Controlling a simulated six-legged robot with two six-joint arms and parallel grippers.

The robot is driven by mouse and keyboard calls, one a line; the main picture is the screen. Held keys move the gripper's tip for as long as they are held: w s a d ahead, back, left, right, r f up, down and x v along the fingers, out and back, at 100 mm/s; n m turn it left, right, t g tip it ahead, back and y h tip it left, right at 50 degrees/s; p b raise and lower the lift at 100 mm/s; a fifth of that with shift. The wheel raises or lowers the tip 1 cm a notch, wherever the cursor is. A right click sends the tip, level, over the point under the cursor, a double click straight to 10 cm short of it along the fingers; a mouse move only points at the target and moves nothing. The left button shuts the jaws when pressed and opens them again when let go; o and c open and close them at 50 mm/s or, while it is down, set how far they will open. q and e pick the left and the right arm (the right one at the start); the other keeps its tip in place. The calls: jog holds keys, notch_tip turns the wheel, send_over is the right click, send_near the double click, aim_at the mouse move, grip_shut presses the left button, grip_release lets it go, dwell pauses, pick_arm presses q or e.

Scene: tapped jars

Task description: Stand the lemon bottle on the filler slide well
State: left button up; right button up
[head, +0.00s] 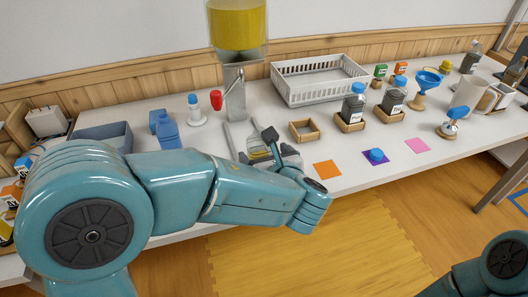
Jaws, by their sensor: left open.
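A filler tank (238,30) of yellow liquid stands at the back on a grey metal stand (235,92), with a red tap handle (216,100) at its left. The stand's foot and any slide well are partly hidden behind my left arm and gripper. My left gripper (264,146) is open on the table in front of the stand. A pale, clear-looking thing with a yellow band (262,154) shows at its jaws, mostly hidden; I cannot tell whether it is the lemon bottle or whether the jaws touch it. My right gripper is out of view.
A small wooden tray (304,131) is empty. Two dark bottles (353,104) (394,98) stand in wooden holders. A white basket (318,82) is behind. Orange (327,170), purple (384,162) and pink (417,145) squares lie in front.

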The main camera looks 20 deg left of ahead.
pick_arm(q)
jog(key=shift+s+d+r, duration=0.3)
jog(key=shift+s, duration=0.2)
jog(key=shift+s+d, duration=0.1)
dwell(0.3)
